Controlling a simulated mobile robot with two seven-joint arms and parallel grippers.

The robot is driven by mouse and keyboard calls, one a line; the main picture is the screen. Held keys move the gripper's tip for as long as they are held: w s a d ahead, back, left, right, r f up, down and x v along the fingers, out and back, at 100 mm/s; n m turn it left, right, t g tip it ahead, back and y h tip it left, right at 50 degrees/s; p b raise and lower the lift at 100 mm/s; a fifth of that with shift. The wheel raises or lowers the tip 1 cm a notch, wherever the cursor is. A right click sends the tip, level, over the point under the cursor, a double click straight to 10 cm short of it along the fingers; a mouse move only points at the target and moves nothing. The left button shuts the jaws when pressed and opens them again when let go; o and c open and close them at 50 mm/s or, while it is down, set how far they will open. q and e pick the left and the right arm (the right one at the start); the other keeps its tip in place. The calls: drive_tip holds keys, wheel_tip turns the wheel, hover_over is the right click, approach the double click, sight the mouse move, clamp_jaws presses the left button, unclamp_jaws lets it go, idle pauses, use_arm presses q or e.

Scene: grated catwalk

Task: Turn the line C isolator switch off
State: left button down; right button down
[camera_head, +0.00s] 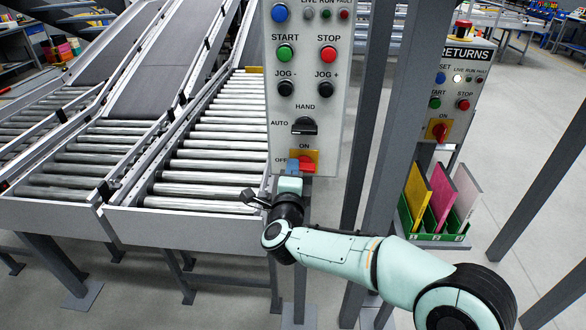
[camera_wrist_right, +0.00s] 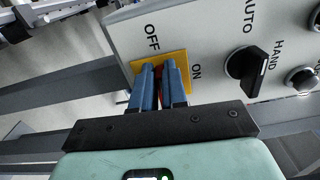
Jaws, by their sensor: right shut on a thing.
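A red isolator switch (camera_head: 308,164) on a yellow plate, with ON above and OFF to its left, sits at the bottom of the near grey control panel (camera_head: 310,60). No line C label shows. My right gripper (camera_head: 294,166) is at this switch. In the right wrist view its blue fingers (camera_wrist_right: 160,84) reach to the yellow plate (camera_wrist_right: 183,58), one on each side of the red handle (camera_wrist_right: 160,75), and are shut on it. The fingers hide most of the handle, so its exact angle is hard to tell. My left gripper is not in view.
A black AUTO/HAND selector (camera_head: 304,126) sits just above the switch. Roller conveyors (camera_head: 205,165) lie to the left. A grey post (camera_head: 385,150) stands close to the right. Beyond it is a RETURNS panel (camera_head: 453,90) with its own red switch (camera_head: 440,130), above a green rack (camera_head: 440,237).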

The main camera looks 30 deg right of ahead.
drive_tip(key=shift+r+n, duration=0.1)
drive_tip(key=shift+n, duration=0.3)
drive_tip(key=c, duration=1.2)
unclamp_jaws()
drive_tip(key=shift+o, duration=0.2)
drive_tip(key=shift+w, duration=0.1)
drive_tip(key=v, duration=1.3)
drive_tip(key=shift+s+b, duration=0.25)
drive_tip(key=shift+b, duration=0.15)
